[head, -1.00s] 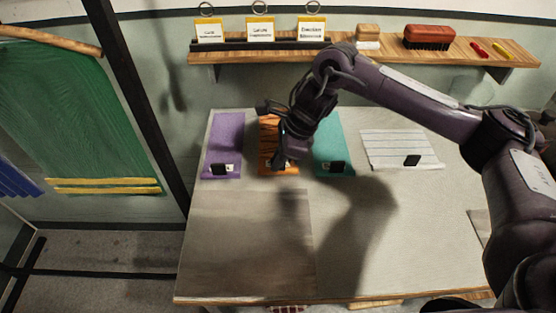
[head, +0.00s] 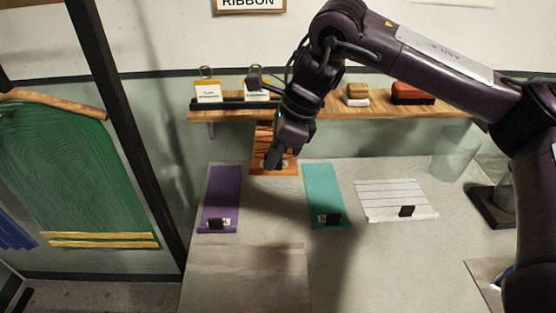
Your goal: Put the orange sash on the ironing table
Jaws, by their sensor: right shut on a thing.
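The orange sash (head: 262,142), with dark stripes, hangs from my right gripper (head: 276,163), above the back of the table between the purple and teal sashes. My right gripper is shut on it, and its fingers hide part of the sash. The purple sash (head: 222,190) and the teal sash (head: 322,190) lie flat on the table (head: 400,260), each with a black clip at its front end. I cannot tell which surface is the ironing table. My left gripper does not show.
A white lined sheet (head: 390,195) with a black clip lies right of the teal sash. The wooden shelf (head: 330,108) holds labelled cards and brushes (head: 412,93). A green cloth (head: 60,180) hangs at left. The front of the table is mostly clear.

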